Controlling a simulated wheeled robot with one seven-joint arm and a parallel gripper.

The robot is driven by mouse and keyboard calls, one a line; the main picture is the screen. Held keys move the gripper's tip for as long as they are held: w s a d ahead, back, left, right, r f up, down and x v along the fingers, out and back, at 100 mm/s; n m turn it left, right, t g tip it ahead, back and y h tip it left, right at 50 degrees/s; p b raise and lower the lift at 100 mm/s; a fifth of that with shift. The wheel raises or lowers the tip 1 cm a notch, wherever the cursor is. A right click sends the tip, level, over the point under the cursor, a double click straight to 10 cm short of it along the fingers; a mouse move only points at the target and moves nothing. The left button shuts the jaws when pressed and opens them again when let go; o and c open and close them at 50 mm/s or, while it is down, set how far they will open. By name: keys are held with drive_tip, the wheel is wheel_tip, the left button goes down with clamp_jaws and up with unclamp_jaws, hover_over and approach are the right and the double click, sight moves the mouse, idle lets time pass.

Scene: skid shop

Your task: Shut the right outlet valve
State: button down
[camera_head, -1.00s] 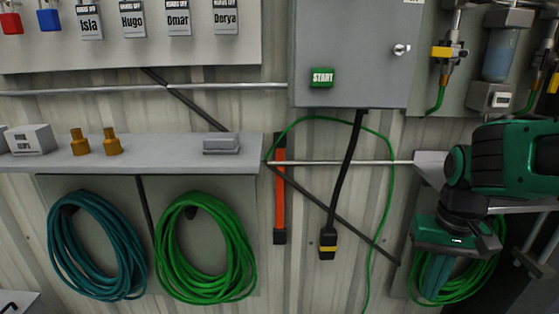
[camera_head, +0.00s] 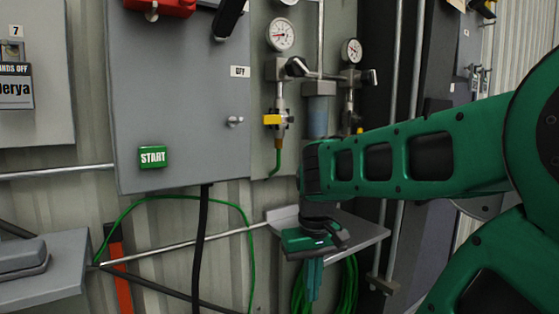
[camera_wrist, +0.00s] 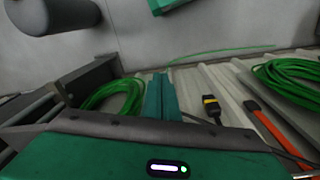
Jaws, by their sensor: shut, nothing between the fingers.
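The pipe assembly on the wall panel has two branches under round gauges. The left branch carries a valve with a yellow handle (camera_head: 272,119), and a green hose runs down from it. On the right branch a small bit of yellow, likely the right outlet valve's handle (camera_head: 360,130), shows just above my arm; the rest is hidden, so I cannot tell how it is turned. My gripper (camera_head: 313,290) is shut and empty, fingers pointing down, below and left of that valve, in front of the small grey shelf. In the wrist view its closed teal fingers (camera_wrist: 160,85) touch nothing.
A grey cabinet (camera_head: 185,90) with a green START button (camera_head: 153,157) stands left of the pipes. A grey shelf (camera_head: 365,232) juts out behind my gripper, with a green hose coil (camera_head: 348,285) below. Vertical pipes (camera_head: 392,150) run at the right.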

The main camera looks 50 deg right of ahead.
drive_tip(key=w+d+r+t+h, duration=0.1)
drive_tip(key=w+d+r+h, duration=0.1)
drive_tip(key=d+r, duration=0.7)
drive_tip(key=w+d+r+n+t+h, duration=0.1)
drive_tip(key=w+d+r, duration=0.4)
drive_tip(key=r, duration=1.3)
drive_tip(key=w+d+r+n+t+h, duration=0.1)
drive_tip(key=w+d+r+h, duration=0.2)
drive_tip(key=d+r, duration=1)
drive_tip(key=shift+w+d+r, duration=0.15)
drive_tip(key=shift+d+r, duration=0.2)
drive_tip(key=shift+d, duration=0.15)
drive_tip(key=shift+f, duration=0.1)
